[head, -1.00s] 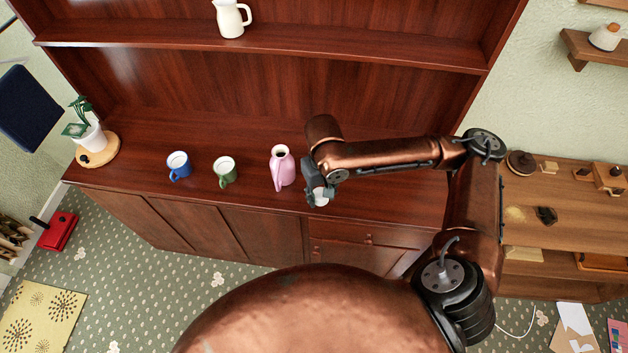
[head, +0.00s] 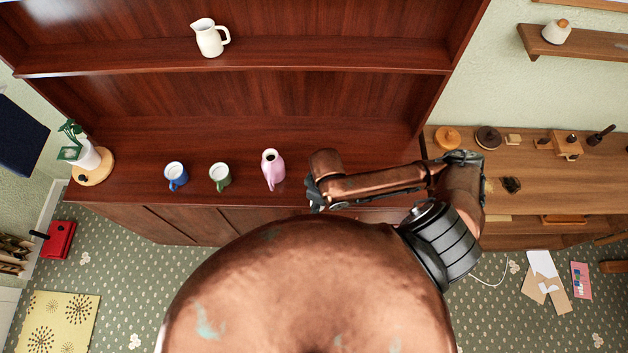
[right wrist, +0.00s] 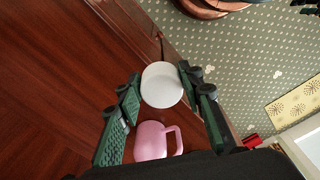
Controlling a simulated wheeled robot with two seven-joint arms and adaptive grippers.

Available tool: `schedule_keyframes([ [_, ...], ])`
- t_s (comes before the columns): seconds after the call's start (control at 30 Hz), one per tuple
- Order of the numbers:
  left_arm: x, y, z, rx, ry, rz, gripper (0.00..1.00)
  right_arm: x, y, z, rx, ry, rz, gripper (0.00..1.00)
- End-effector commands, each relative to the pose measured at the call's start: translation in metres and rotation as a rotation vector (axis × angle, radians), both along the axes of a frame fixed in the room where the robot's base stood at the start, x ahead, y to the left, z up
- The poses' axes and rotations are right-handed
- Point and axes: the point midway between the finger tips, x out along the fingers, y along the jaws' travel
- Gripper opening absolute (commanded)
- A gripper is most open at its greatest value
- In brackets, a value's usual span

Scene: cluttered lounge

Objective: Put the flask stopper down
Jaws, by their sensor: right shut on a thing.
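The flask stopper (right wrist: 161,85) is a white, round, smooth piece between the fingers of my right gripper (right wrist: 159,79) in the right wrist view. The gripper is shut on it. In the head view the right gripper (head: 314,194) is over the front edge of the cabinet counter (head: 235,196), right of the pink flask, and the stopper is hidden there. The pink flask (head: 273,171) stands upright on the counter with a dark open mouth. It also shows in the right wrist view (right wrist: 150,141), apart from the stopper. My left gripper is not in view.
A green mug (head: 219,177) and a blue mug (head: 176,176) stand left of the flask, with a potted plant (head: 86,157) further left. A white jug (head: 209,38) is on the upper shelf. A wooden side table (head: 470,160) with several small items is right. Counter behind the flask is clear.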

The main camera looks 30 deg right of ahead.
Motion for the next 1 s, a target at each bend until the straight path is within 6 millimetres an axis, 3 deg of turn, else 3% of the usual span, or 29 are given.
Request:
schedule_keyframes([
  [0.03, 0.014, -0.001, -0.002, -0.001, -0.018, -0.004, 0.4, 0.0, -0.001, -0.002, 0.0, -0.001, 0.004, 0.18],
  [0.13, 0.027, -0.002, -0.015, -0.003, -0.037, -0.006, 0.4, 0.008, -0.005, -0.01, -0.002, -0.005, 0.007, 0.18],
  [0.27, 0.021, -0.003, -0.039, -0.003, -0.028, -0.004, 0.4, 0.021, -0.011, -0.018, -0.002, -0.006, 0.006, 0.18],
  [0.37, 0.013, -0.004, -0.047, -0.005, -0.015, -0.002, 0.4, 0.043, -0.021, -0.027, -0.003, -0.003, 0.002, 0.18],
  [0.57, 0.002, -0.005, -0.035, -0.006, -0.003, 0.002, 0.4, 0.084, -0.039, -0.041, -0.002, -0.001, 0.001, 0.18],
  [0.7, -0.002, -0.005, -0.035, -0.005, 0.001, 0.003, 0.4, 0.102, -0.047, -0.069, 0.0, 0.001, 0.002, 0.18],
  [1.0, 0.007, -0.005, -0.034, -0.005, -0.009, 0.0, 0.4, 0.122, -0.056, -0.096, 0.001, 0.0, 0.004, 0.18],
])
